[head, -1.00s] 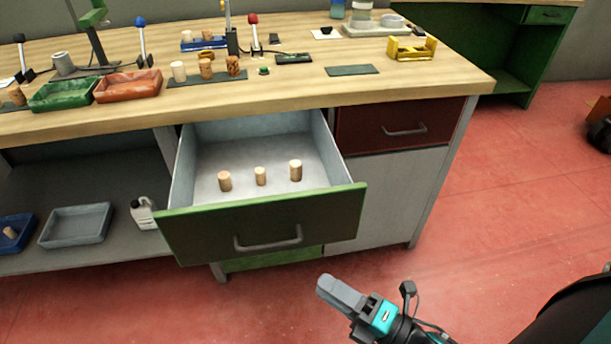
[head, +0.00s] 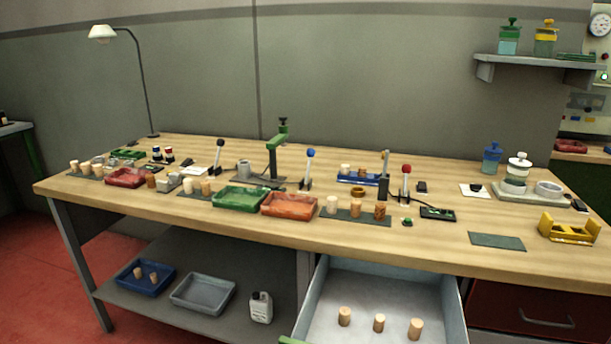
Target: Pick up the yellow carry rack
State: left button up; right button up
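The yellow carry rack (head: 567,228) stands on the wooden workbench near its right end, in the head view. It looks empty, with nothing seen in its slots. A dark green mat (head: 497,241) lies on the bench to its left. Neither of my grippers shows in the head view now, so I cannot see how they stand relative to the rack.
An open drawer (head: 455,310) with three corks juts out below the bench front. Left of the rack are a scale (head: 437,213), a red-knobbed lever (head: 405,180) and an orange tray (head: 289,205). A grey stand with jars (head: 530,197) sits behind the rack.

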aim_at(575, 235)
jog(key=z, duration=1.45)
jog(key=u, duration=0.45)
jog(key=i+l+u, duration=0.15)
jog(key=l+u, duration=0.15)
jog(key=u, duration=0.15)
jog(key=l+u, duration=0.35)
jog(key=u, duration=0.15)
jog(key=l+u, duration=0.4)
jog(key=l, duration=0.5)
jog(key=k+l+u, duration=0.2)
jog(key=l, duration=0.75)
jog(key=i, duration=0.1)
